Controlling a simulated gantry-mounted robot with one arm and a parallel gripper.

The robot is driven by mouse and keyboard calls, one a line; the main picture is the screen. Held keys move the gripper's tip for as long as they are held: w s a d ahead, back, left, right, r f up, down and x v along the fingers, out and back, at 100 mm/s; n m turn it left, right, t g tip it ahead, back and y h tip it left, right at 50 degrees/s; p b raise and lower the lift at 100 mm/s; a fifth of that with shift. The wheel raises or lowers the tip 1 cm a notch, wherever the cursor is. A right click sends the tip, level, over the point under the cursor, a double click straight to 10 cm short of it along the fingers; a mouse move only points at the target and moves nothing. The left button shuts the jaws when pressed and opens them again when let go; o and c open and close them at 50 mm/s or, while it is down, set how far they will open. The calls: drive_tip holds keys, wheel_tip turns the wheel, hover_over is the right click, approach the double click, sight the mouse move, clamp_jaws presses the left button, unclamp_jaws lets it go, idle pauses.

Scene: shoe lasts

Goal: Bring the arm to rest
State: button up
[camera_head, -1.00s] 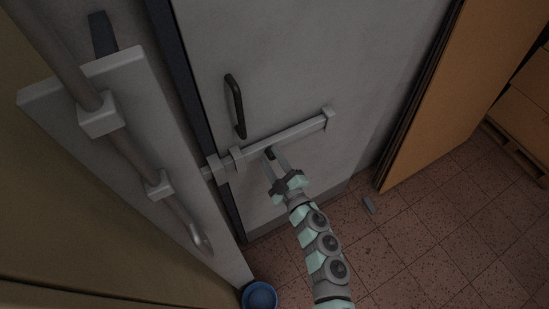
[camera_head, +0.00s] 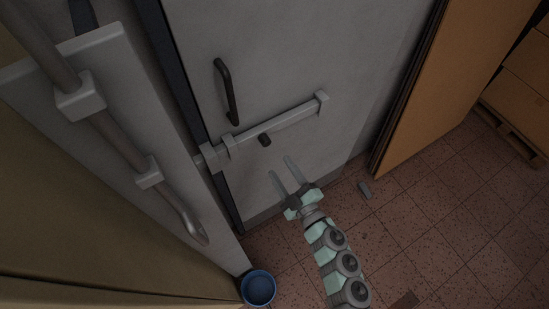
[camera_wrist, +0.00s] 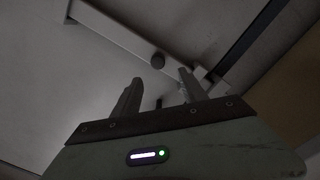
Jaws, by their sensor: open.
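My gripper (camera_head: 284,167) is open and empty in front of the grey door (camera_head: 290,60), below the sliding bar latch (camera_head: 280,122). A dark knob (camera_head: 264,140) sticks out from the bar, and the fingertips are apart from it. In the wrist view my gripper (camera_wrist: 158,75) shows two spread fingers with nothing between them. The knob (camera_wrist: 157,60) lies beyond the fingertips there. The left end of the bar reaches the bracket at the door's edge.
A black handle (camera_head: 228,92) is above the bar. A panel with a thick pipe (camera_head: 115,140) stands at left. A blue bucket (camera_head: 258,288) is on the tiled floor. Brown boards (camera_head: 455,85) lean at right. A small grey piece (camera_head: 365,190) lies on the open floor.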

drive_tip(key=shift+s+d, duration=0.3)
drive_tip(key=shift+s, duration=0.25)
